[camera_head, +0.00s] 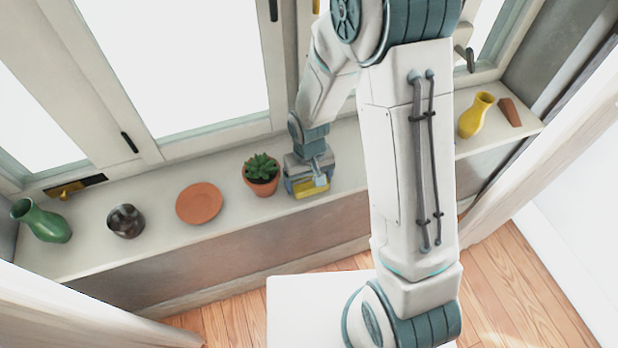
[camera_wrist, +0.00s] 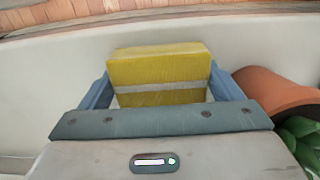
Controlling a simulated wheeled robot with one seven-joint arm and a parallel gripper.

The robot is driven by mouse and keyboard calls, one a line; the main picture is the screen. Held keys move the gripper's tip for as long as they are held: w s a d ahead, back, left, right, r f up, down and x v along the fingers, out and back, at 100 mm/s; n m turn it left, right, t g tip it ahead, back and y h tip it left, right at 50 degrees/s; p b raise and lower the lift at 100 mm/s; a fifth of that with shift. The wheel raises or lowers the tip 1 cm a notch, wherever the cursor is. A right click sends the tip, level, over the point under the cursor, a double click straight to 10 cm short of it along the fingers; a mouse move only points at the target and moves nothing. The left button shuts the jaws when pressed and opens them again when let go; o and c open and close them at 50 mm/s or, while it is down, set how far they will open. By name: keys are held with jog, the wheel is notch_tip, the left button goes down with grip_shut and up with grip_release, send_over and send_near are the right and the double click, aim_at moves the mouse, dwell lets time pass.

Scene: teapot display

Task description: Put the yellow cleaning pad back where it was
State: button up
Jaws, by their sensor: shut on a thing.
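The yellow cleaning pad (camera_head: 312,189) is a block held in my gripper (camera_head: 308,183), over the front part of the window sill. In the wrist view, the pad (camera_wrist: 158,72), with a pale stripe across it, sits between the two blue fingers of my gripper (camera_wrist: 160,88). The gripper is shut on it. I cannot tell whether the pad touches the sill. The potted succulent (camera_head: 261,173) stands close beside the gripper, to its left in the head view. Its terracotta pot (camera_wrist: 275,90) shows at the right of the wrist view.
A terracotta saucer (camera_head: 199,203), a dark bowl (camera_head: 126,221) and a green vase (camera_head: 42,221) are on the sill (camera_head: 95,255) further left. A yellow vase (camera_head: 475,115) and a terracotta piece (camera_head: 510,112) are at the right. My arm hides part of the sill. Windows line its back.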

aim_at(309, 179)
jog(key=shift+f, duration=0.15)
jog(key=o, duration=0.8)
notch_tip(309, 179, up, 12)
jog(key=r, duration=0.1)
jog(key=s+d+r+m+t, duration=0.3)
jog(key=s+d+r, duration=0.8)
jog(key=s+d, duration=0.1)
jog(key=shift+s+r, duration=0.35)
jog(key=shift+s, duration=0.05)
